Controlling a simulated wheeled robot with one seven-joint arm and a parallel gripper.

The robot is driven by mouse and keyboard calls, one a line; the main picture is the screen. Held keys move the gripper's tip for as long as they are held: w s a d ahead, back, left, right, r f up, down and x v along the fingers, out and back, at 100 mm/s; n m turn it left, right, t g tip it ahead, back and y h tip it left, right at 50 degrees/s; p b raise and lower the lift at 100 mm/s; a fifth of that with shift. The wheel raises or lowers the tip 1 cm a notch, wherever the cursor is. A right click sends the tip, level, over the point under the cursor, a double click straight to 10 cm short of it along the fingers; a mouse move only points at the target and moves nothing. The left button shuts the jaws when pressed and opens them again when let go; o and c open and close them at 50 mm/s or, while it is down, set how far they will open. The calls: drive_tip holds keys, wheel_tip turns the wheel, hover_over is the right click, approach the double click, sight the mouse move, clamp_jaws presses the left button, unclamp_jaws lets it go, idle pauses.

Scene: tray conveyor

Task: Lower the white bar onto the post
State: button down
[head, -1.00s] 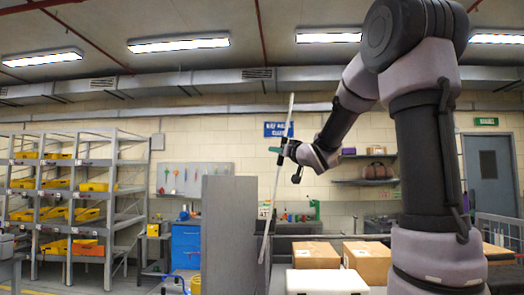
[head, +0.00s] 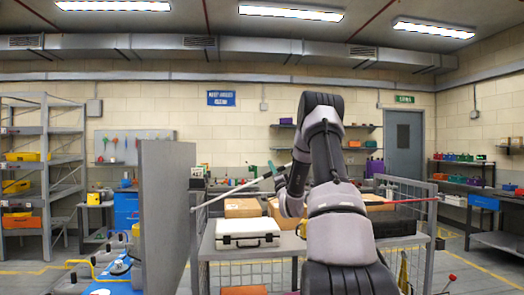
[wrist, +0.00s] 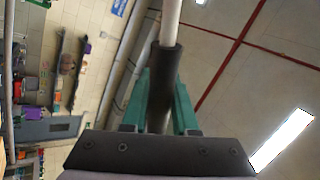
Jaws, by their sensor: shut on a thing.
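The white bar (head: 235,190) is a long thin rod in the head view. It slants from its low left end up to my gripper (head: 281,177). In the wrist view, the bar (wrist: 171,22) passes through a dark sleeve (wrist: 165,65), and the green fingers of my gripper (wrist: 163,84) are closed around that sleeve. My arm hides part of the region right of the gripper in the head view. I cannot pick out the post with certainty.
A grey upright panel (head: 167,220) stands left of the bar. Below the bar, a mesh-sided cart carries a white case (head: 247,232), cardboard boxes (head: 242,207) and a black case (head: 396,226). A thin red rod (head: 405,201) crosses right of my arm. Shelving (head: 44,165) stands far left.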

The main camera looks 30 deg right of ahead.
drive_tip(key=d+f+m+h, duration=0.2)
drive_tip(key=f+m+h, duration=0.1)
drive_tip(key=f, duration=0.4)
drive_tip(key=s+d+f+m+g+h, duration=0.1)
drive_tip(key=f+m+h, duration=0.2)
drive_tip(key=f+m, duration=0.2)
drive_tip(key=shift+d+f+m+h, duration=0.3)
drive_tip(key=shift+d+f+m, duration=0.1)
drive_tip(key=shift+f, duration=1.25)
drive_tip(key=c, duration=0.7)
unclamp_jaws()
drive_tip(key=v, duration=1.1)
drive_tip(key=shift+a+r, duration=0.1)
